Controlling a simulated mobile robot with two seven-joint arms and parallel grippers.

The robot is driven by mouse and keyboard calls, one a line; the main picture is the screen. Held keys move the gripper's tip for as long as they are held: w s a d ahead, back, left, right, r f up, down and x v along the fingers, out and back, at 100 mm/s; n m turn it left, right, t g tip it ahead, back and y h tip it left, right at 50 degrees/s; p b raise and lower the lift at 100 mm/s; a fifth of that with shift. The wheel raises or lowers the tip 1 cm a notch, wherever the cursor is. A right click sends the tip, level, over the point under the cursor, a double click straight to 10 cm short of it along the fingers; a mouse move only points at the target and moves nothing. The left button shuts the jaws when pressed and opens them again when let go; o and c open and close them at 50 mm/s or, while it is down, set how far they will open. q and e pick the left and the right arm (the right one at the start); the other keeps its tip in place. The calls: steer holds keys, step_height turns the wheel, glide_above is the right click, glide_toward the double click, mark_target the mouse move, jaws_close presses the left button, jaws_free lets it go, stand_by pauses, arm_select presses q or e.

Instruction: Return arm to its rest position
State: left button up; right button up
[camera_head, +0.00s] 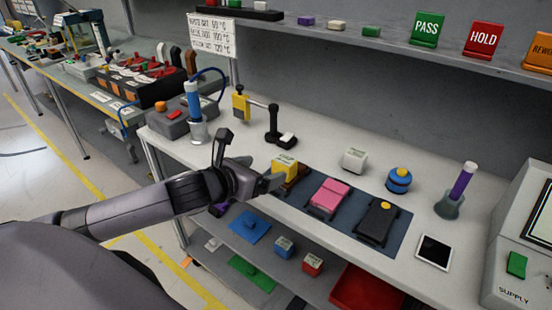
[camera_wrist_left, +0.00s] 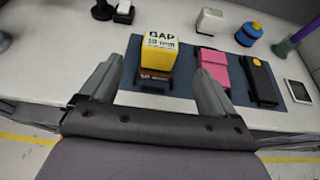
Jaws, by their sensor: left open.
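My left arm comes in from the left in the head view. Its gripper (camera_head: 272,182) is at the front edge of the workbench, close to a yellow block (camera_head: 285,163). In the left wrist view the gripper (camera_wrist_left: 158,72) has its two fingers spread apart with nothing clamped between them. The yellow block (camera_wrist_left: 159,52), marked GAP 10 mm, sits on a brown block (camera_wrist_left: 153,80), beyond the fingers. I cannot tell whether a finger touches either block. My right gripper is in neither view.
A dark mat (camera_head: 300,198) holds a pink block (camera_head: 329,196) and a black block (camera_head: 376,222). A white block (camera_head: 354,160), a blue round piece (camera_head: 399,180) and a purple tube in a stand (camera_head: 455,190) stand beyond. A lower shelf with coloured parts lies below the bench edge.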

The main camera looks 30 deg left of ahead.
arm_select(q)
steer(key=s+d+f+n+g, duration=0.3)
steer(key=s+f+n, duration=0.2)
steer(key=s+n, duration=0.45)
steer(key=s+d+f+n+g, duration=0.35)
steer(key=s+n, duration=0.35)
steer(key=n, duration=0.6)
steer(key=s+d+f+n+g, duration=0.25)
steer(key=s+f+n, duration=0.35)
steer(key=s+n, duration=0.45)
steer(key=w+d+f+n+t+h, duration=0.1)
steer(key=w+d+f+t, duration=0.1)
steer(key=w+f+t, duration=0.4)
step_height(320, 180, down, 3)
steer(key=shift+w+d+r, duration=0.1)
steer(key=shift+w+d, duration=0.15)
steer(key=shift+w, duration=0.65)
